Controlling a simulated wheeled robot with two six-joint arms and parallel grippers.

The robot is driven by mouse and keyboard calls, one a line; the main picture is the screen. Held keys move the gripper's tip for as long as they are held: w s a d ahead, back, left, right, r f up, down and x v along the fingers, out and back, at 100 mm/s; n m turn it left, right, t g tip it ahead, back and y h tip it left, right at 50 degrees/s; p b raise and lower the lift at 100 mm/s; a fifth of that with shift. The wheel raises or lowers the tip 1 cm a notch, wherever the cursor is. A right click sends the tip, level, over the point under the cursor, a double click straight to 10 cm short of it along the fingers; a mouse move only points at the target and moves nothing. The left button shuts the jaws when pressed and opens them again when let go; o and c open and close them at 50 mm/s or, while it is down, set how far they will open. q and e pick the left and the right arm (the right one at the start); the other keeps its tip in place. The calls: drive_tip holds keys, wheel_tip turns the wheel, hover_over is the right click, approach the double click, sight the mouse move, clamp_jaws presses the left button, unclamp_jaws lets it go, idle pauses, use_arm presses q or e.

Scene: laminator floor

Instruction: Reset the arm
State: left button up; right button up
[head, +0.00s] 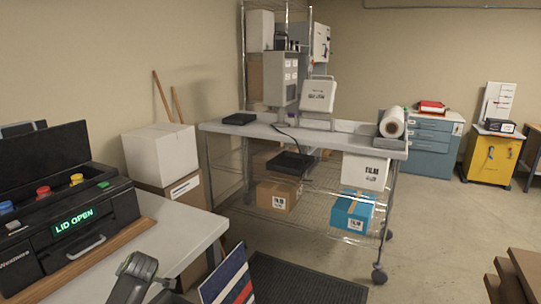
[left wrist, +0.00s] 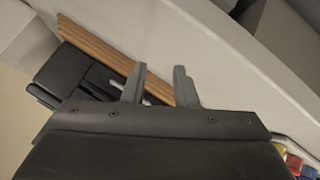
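My left gripper (left wrist: 158,85) shows in the left wrist view with its two grey fingers apart and nothing between them. It is over the pale table, near the edge of a wooden board (left wrist: 110,50) and a black device (left wrist: 75,75). In the head view a dark link of my left arm shows at the bottom, in front of the table (head: 185,225); the fingertips are not clear there. My right arm and gripper are not in view. The black laminator (head: 90,225) stands on the wooden board at the left, its lid raised and its green display reading "LID OPEN".
A wire shelf unit with a grey top (head: 340,138) stands in the middle, holding boxes and devices. Cartons (head: 160,150) stand behind the table. A striped panel (head: 228,278) and dark mat (head: 305,283) are at the front. Brown boards (head: 525,270) are at lower right. Floor is clear at right.

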use_arm(q)
drive_tip(key=w+d+r+m+t+h, duration=0.45)
drive_tip(key=r+m+t, duration=0.3)
drive_tip(key=m, duration=0.35)
drive_tip(key=w+d+r+m+t+h, duration=0.3)
drive_tip(key=w+d+r+m+t, duration=0.4)
drive_tip(key=m, duration=0.4)
drive_tip(key=s+a+f+n+g+y, duration=0.1)
drive_tip(key=s+f+g, duration=0.15)
drive_tip(key=f, duration=0.55)
drive_tip(key=s+a+f+g, duration=0.2)
drive_tip(key=s+f, duration=0.2)
drive_tip(key=f, duration=0.5)
drive_tip(key=s+a+f+n+g+y, duration=0.1)
drive_tip(key=s+f+g, duration=0.15)
drive_tip(key=f, duration=0.55)
drive_tip(key=s+f+n+g+b, duration=0.1)
drive_tip(key=s+f+g, duration=0.3)
drive_tip(key=s+f, duration=1.4)
drive_tip(key=s+d+f+n+g, duration=0.1)
drive_tip(key=s+f+g, duration=0.3)
drive_tip(key=s+f, duration=1.4)
drive_tip(key=s+d+f+g, duration=0.2)
drive_tip(key=s, duration=1)
drive_tip(key=s+d+f+g+b, duration=0.1)
drive_tip(key=s+d+f+g, duration=0.1)
drive_tip(key=s, duration=0.9)
drive_tip(key=shift+s+n, duration=0.35)
drive_tip(key=shift+n, duration=0.05)
